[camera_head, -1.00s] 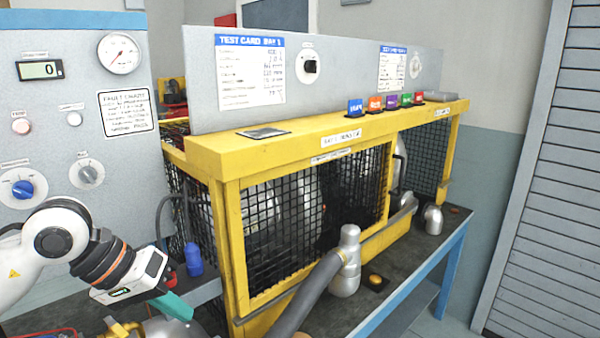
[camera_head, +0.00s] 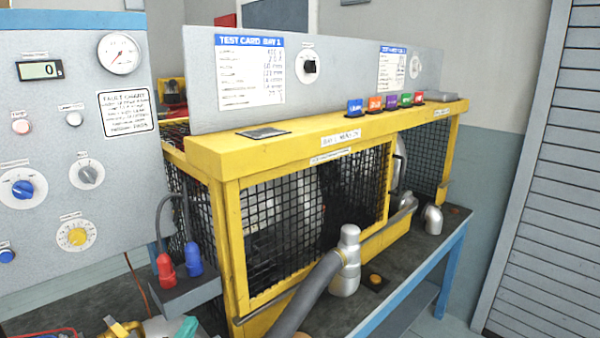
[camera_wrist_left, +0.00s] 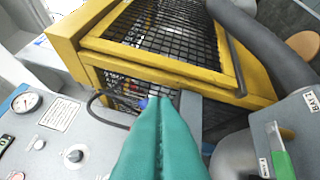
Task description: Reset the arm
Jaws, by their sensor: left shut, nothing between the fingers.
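My left gripper (camera_head: 187,328) shows only as a small teal tip at the bottom edge of the head view. In the left wrist view its teal fingers (camera_wrist_left: 160,105) lie together, shut and empty, pointing toward the yellow cage (camera_wrist_left: 88,62). My right gripper is in neither view.
The yellow mesh cage (camera_head: 232,205) stands on the dark bench. Left of it is the grey gauge panel (camera_head: 110,185), with a red probe (camera_head: 165,268) and blue probe (camera_head: 193,257) on a grey box.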

